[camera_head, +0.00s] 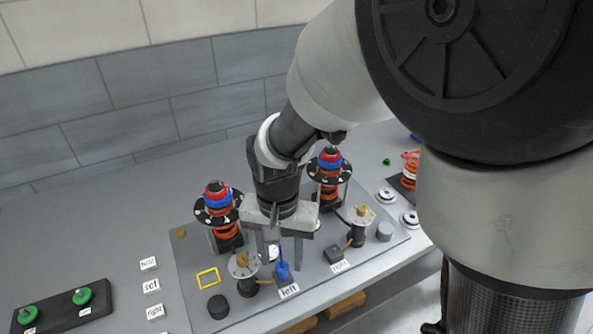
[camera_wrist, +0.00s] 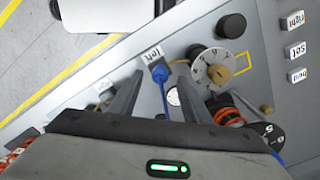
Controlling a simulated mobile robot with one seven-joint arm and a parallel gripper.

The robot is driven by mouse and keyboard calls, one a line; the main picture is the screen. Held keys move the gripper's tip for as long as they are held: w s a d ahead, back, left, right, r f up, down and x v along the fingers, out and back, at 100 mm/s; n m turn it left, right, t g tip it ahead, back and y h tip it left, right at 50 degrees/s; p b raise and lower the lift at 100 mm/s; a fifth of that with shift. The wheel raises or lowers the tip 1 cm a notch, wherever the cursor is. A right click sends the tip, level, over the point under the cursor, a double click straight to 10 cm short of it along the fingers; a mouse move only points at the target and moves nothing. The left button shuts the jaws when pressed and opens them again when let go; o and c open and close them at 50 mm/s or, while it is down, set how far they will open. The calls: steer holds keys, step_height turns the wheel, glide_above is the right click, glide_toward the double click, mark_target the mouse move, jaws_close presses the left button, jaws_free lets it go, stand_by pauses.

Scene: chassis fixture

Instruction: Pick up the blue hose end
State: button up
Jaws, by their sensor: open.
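The blue hose end (camera_head: 282,271) stands on the grey fixture plate (camera_head: 190,262), just behind the label "left" (camera_head: 289,291). In the wrist view the blue hose end (camera_wrist: 160,73) lies between the fingertips, with its thin blue hose (camera_wrist: 164,100) running back toward the palm. My gripper (camera_head: 284,258) points down over it with the fingers apart. In the wrist view my gripper (camera_wrist: 157,76) is open, with a gap visible on both sides of the hose. Finger contact with the hose end is not visible.
A white dial post (camera_head: 243,266) stands close left of the fingers. Spring towers (camera_head: 219,215) (camera_head: 329,176) stand behind. A second dial post (camera_head: 360,222) and the label "right" (camera_head: 337,266) are to the right. A yellow square outline (camera_head: 208,278) marks bare plate at left.

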steer(key=shift+f, duration=0.9)
steer(key=shift+c, duration=0.4)
jaws_close()
steer(key=shift+r, duration=0.15)
